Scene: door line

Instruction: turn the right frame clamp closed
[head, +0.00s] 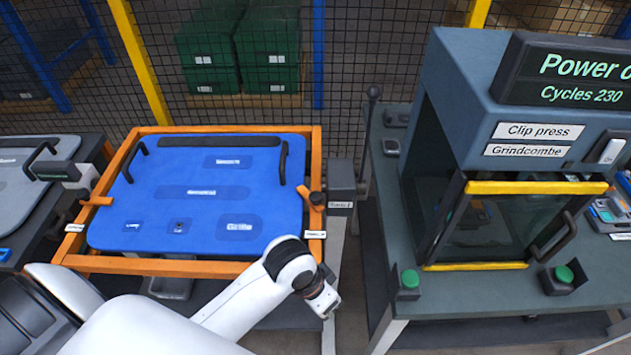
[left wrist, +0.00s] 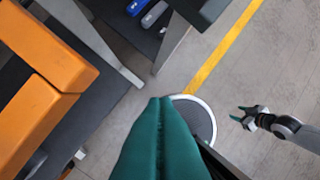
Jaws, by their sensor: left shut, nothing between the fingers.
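The right frame clamp (head: 317,199) is a small orange and dark piece on the right rail of the orange frame (head: 200,267), which surrounds a blue door panel (head: 200,215). I cannot tell its exact turn angle. My left arm reaches across the frame's front right corner, its wrist below and apart from the clamp. The left gripper's teal fingers (left wrist: 158,105) are shut and empty in the left wrist view, with orange beams (left wrist: 35,115) to their left. My right gripper (left wrist: 238,114) shows there too, open and empty over the floor; it is outside the head view.
A left clamp lever (head: 95,201) sticks out at the frame's left side. A grey post box (head: 343,181) stands right beside the frame. The clip press (head: 480,120) with its yellow-edged guard is on the bench at right. A narrow floor gap separates bench and frame.

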